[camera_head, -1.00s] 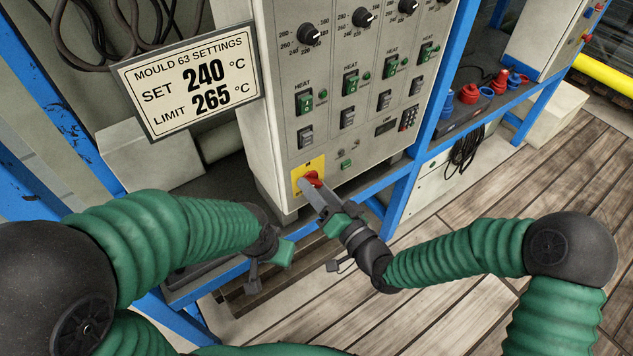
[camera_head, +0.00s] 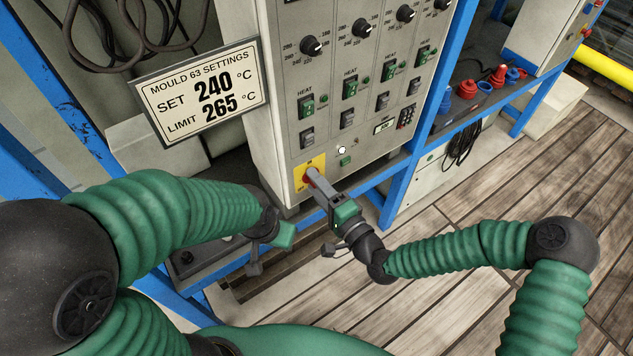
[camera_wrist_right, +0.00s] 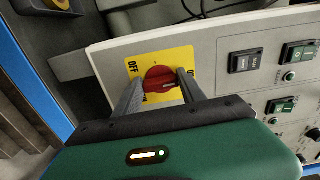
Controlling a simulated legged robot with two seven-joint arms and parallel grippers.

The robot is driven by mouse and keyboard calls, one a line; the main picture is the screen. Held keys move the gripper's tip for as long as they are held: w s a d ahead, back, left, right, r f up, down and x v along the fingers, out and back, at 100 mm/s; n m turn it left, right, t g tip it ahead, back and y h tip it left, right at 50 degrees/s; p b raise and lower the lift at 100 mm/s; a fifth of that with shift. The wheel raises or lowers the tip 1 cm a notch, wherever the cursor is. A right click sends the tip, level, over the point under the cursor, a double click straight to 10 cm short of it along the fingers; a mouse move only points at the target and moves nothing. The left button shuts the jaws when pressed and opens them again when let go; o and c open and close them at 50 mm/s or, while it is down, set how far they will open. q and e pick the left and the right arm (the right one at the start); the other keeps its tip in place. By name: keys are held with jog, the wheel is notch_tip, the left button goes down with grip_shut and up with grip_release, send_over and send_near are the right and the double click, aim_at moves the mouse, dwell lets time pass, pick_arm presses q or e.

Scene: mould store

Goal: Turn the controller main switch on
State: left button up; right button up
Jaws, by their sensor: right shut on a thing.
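The controller cabinet (camera_head: 275,120) stands at the centre of the head view. Its main switch is a red rotary knob on a yellow plate (camera_head: 303,184) at the lower left of the panel. My right gripper (camera_head: 313,179) is shut on the red knob and hides much of it. In the right wrist view the red knob (camera_wrist_right: 158,78) sits between the two fingers, on the yellow plate (camera_wrist_right: 183,54) marked OFF at its left.
A settings sign (camera_head: 204,90) is left of the cabinet. Blue frame posts (camera_head: 425,130) flank it. Red and blue fittings (camera_head: 467,89) sit on the bench at right. The wooden floor (camera_head: 470,185) is clear at right.

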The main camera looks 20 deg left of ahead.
jog(key=shift+w+d+f+m, duration=0.1)
jog(key=shift+w+d+m, duration=0.05)
jog(key=shift+m, duration=0.15)
jog(key=o, duration=1.4)
jog(key=shift+c, duration=0.2)
jog(key=p+v, duration=0.2)
jog(key=v, duration=1.4)
jog(key=shift+s+d, duration=0.3)
